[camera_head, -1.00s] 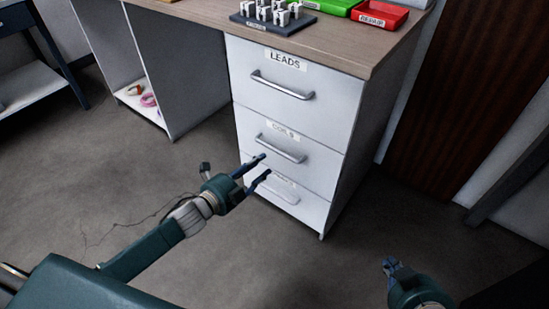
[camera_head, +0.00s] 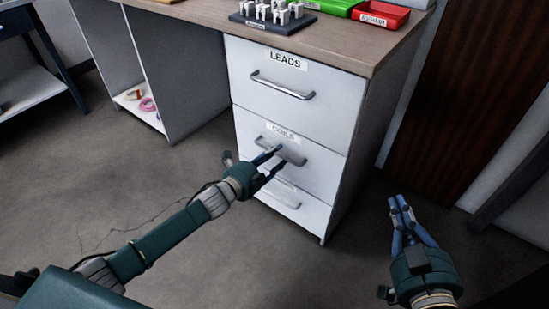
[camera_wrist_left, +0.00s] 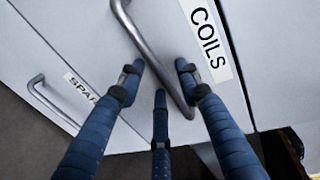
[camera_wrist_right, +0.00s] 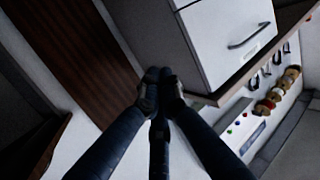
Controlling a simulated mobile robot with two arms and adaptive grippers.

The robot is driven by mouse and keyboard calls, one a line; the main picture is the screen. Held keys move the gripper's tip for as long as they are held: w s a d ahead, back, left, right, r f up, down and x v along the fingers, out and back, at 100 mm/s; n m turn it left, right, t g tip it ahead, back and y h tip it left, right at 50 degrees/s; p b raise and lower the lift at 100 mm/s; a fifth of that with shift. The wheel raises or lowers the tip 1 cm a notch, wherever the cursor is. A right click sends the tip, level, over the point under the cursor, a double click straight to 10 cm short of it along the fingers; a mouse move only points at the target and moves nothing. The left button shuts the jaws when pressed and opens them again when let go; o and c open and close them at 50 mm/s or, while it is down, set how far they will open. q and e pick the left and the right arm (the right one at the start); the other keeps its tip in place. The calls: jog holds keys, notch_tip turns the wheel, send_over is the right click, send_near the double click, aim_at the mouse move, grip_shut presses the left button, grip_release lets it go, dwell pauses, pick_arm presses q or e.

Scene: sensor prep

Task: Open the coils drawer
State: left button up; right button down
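The coils drawer (camera_head: 322,160) is the middle drawer of a white cabinet, closed, with a "COILS" label (camera_wrist_left: 206,38) and a grey bar handle (camera_head: 294,157). My left gripper (camera_head: 272,155) is at this handle with its fingers apart. In the left wrist view, the handle (camera_wrist_left: 150,48) runs between the fingertips of my left gripper (camera_wrist_left: 160,82), and I cannot tell whether they touch it. My right gripper (camera_head: 398,203) is held to the right of the cabinet, away from the drawers. Its fingertips are together and empty in the right wrist view (camera_wrist_right: 160,80).
The "LEADS" drawer (camera_head: 330,95) above and the bottom drawer (camera_head: 308,213) below are closed; the bottom label reads "SPAR..." in the left wrist view. The desktop (camera_head: 205,14) holds a dark rack (camera_head: 262,25) and a red bin (camera_head: 378,15). Floor before the cabinet is clear.

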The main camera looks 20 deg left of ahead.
pick_arm(q)
grip_shut()
